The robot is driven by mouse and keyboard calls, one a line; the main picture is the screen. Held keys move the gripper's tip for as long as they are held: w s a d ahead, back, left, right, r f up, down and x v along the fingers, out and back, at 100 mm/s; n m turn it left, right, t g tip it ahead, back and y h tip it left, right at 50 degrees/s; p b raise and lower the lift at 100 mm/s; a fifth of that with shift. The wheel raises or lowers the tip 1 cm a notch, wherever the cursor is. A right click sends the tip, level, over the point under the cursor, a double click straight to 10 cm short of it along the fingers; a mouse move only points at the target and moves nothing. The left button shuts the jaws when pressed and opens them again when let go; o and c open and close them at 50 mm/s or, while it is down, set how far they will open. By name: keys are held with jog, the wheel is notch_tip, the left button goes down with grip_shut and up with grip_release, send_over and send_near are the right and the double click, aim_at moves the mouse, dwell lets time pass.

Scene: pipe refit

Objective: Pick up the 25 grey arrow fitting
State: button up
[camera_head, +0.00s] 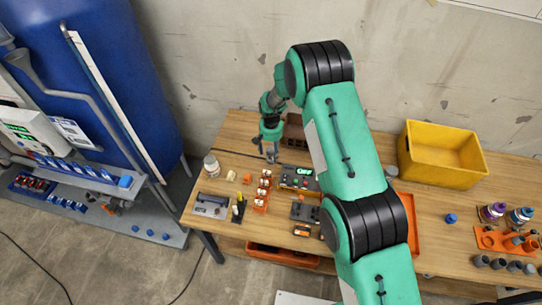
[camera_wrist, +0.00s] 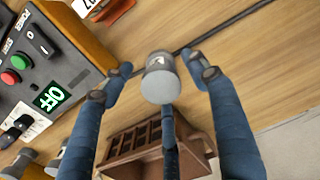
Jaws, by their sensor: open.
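In the wrist view a short grey cylindrical fitting (camera_wrist: 160,84) with a dark mark on its light upper end stands on the wooden table. I take it for the 25 grey arrow fitting; its number is too small to read. My gripper (camera_wrist: 162,73) is open, with blue fingers to the left and right of the fitting and a third finger below it in the picture. A gap shows between the fitting and the side fingertips. In the head view my gripper (camera_head: 271,152) points down over the back left of the table; I cannot make out the fitting there.
A control box with a green OFF display (camera_wrist: 52,97) is close on the left in the wrist view. A brown compartment rack (camera_wrist: 135,148) is close below. An orange rack (camera_head: 262,192) and a white bottle (camera_head: 211,165) are nearby. A yellow bin (camera_head: 440,178) is far right.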

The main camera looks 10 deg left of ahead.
dwell(0.3)
jog(key=c, duration=1.3)
jog(key=shift+r, duration=0.1)
jog(key=shift+r, duration=4.9)
